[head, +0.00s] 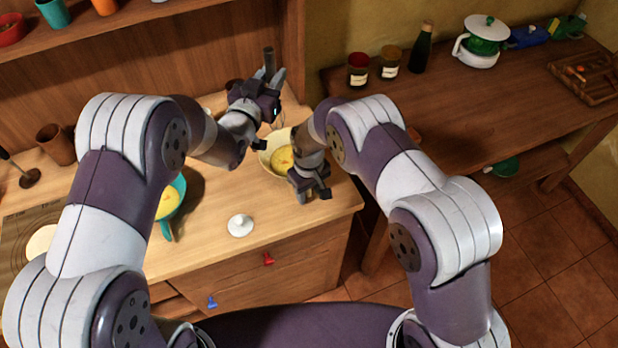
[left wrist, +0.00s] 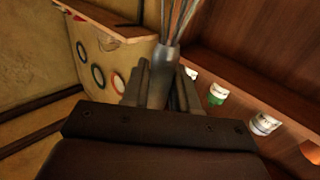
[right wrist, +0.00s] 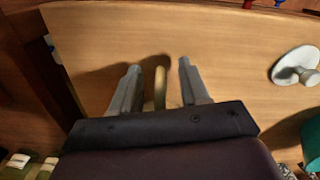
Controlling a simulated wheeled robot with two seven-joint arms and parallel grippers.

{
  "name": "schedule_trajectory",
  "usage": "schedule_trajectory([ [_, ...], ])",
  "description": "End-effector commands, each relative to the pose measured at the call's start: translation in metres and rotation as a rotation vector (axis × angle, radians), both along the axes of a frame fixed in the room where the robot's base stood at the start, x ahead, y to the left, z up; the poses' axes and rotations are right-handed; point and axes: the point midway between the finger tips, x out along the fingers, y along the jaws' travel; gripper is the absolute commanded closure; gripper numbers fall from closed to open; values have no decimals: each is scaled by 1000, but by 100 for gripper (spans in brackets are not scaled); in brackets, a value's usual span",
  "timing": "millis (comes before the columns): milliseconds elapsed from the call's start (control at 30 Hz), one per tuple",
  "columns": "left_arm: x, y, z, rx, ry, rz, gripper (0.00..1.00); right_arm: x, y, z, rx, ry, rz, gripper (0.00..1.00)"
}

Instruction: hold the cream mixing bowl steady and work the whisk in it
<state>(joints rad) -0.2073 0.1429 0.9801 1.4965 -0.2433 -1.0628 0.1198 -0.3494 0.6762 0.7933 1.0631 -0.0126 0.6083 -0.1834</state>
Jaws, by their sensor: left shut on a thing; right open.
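The cream mixing bowl (head: 267,157) stands on the wooden counter with yellow contents inside, partly hidden by my right arm. My left gripper (head: 271,76) is above and behind the bowl, shut on the whisk (head: 268,57). In the left wrist view the whisk's wires (left wrist: 180,18) spread beyond the fingers. In the head view thin wires show above the bowl's rim; whether they touch the contents I cannot tell. My right gripper (head: 312,196) is open at the bowl's near right side. In the right wrist view a cream-yellow strip (right wrist: 160,88), apparently the bowl's handle, lies between its parted fingers.
A teal pan (head: 177,190) with yellow contents stands left of the bowl. A white knobbed piece (head: 240,226) lies on the counter near the front edge. Jars (head: 358,70), a dark bottle (head: 422,48) and a white-green pot (head: 481,45) stand on the right table.

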Motion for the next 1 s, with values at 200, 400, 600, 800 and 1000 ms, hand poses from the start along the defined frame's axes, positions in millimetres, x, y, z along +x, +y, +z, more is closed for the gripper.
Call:
schedule_trajectory([
  [200,0,0,0,0,-1,0,100,0,0,-8,1,-1,0,55],
  [400,0,0,0,0,-1,0,100,0,0,-8,1,-1,0,74],
  [600,0,0,0,0,-1,0,100,0,0,-8,1,-1,0,100],
  [800,3,-24,-34,0,7,-4,100,0,0,-8,1,-1,0,100],
  [1000,3,-30,-50,2,4,0,100,0,0,-8,1,-1,0,100],
])
